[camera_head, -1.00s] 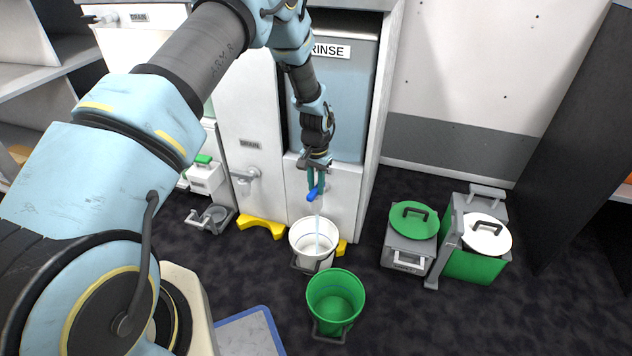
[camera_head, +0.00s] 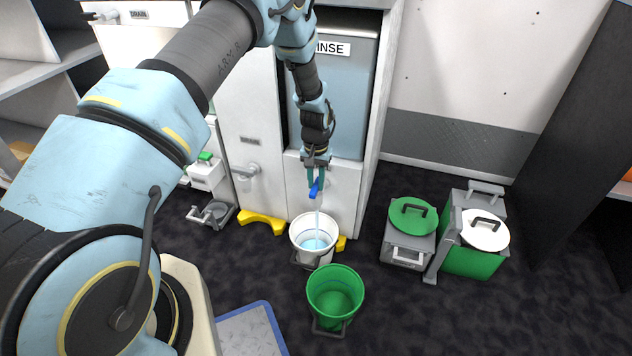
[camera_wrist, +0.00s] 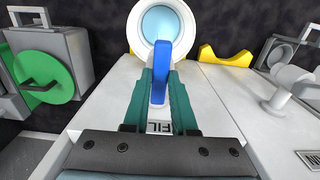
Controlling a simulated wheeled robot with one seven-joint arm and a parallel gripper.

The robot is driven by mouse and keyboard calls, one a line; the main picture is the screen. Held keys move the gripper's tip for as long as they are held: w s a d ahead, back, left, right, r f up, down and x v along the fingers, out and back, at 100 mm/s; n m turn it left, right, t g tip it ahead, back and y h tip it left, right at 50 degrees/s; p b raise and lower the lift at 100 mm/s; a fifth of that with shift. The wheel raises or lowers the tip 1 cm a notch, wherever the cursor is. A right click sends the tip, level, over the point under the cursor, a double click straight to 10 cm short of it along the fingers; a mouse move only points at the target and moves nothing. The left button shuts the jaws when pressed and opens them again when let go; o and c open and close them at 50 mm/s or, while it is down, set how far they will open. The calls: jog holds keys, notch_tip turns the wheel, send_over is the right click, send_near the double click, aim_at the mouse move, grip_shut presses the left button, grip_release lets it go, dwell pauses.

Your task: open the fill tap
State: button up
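The fill tap's blue lever (camera_head: 315,189) is on the white cabinet front below the grey tank. It also shows in the wrist view (camera_wrist: 160,72), above a partly covered label reading "FIL". My gripper (camera_head: 317,178) is at the lever, with its teal fingers (camera_wrist: 160,90) along both sides of it. The fingers look shut on the lever, which hides the tap body in the wrist view. A thin stream of water falls from the tap into the white bucket (camera_head: 331,226). Pale blue water (camera_wrist: 163,24) stands in that bucket.
A green bucket (camera_head: 335,283) stands in front of the white one. A grey drain tap (camera_head: 247,172) is on the cabinet to the left. Yellow floor brackets (camera_head: 262,222) sit by the cabinet. Green-lidded (camera_head: 413,214) and white-lidded (camera_head: 484,229) containers stand right.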

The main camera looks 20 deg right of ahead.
aim_at(316, 185)
jog(key=o, duration=0.5)
jog(key=shift+c, duration=0.2)
notch_tip(316, 185, up, 11)
jog(key=p, duration=0.2)
jog(key=shift+f, duration=0.15)
jog(key=w+a+r+n, duration=0.2)
jog(key=a+r, duration=0.7)
jog(key=a, duration=0.3)
jog(key=s+a+r+n+t, duration=0.15)
jog(key=s+a+r, duration=0.25)
jog(key=a, duration=0.4)
jog(key=s+a+r+n+p, duration=0.15)
jog(key=s+a+r, duration=0.3)
jog(key=a, duration=0.45)
jog(key=s+a+r+n, duration=0.2)
jog(key=s+a+r, duration=0.25)
jog(key=a, duration=0.35)
notch_tip(316, 185, up, 26)
jog(key=p, duration=2.5)
jog(key=shift+f, duration=0.25)
